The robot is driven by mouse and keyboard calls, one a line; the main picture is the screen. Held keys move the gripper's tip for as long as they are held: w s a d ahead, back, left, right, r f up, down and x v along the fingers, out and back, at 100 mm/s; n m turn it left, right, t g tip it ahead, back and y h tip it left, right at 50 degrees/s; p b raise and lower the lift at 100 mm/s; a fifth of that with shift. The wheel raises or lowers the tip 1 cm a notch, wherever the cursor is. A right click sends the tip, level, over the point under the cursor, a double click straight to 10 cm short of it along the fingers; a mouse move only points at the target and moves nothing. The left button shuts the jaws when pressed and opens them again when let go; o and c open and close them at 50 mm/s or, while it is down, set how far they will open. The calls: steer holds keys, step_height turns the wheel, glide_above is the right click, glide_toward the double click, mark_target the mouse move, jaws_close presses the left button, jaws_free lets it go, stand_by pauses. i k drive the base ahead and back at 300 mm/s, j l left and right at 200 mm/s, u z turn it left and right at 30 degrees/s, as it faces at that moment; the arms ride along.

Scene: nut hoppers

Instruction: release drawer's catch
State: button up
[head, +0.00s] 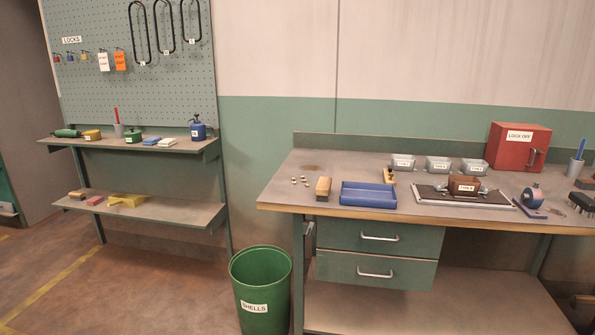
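Two green drawers are stacked under the left part of the workbench: the upper drawer (340,234) and the lower drawer (335,268). Each has a pale bar handle, the upper handle (380,238) and the lower handle (376,274). Both drawers look shut. A small grey part (309,236) sits at the left side of the upper drawer, by the bench leg; I cannot tell whether it is the catch. My gripper is not in this view.
The workbench (330,165) carries a blue tray (368,195), a wooden block, small bins, a red LOCK OFF box (517,147) and tools. A green SHELLS bin (260,285) stands left of the drawers. Shelves (170,209) stand further left. Floor (130,290) is clear at lower left.

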mark_target(311, 226)
steer(key=k+j, duration=0.1)
steer(key=i+j+u, duration=0.15)
steer(key=i+j, duration=0.85)
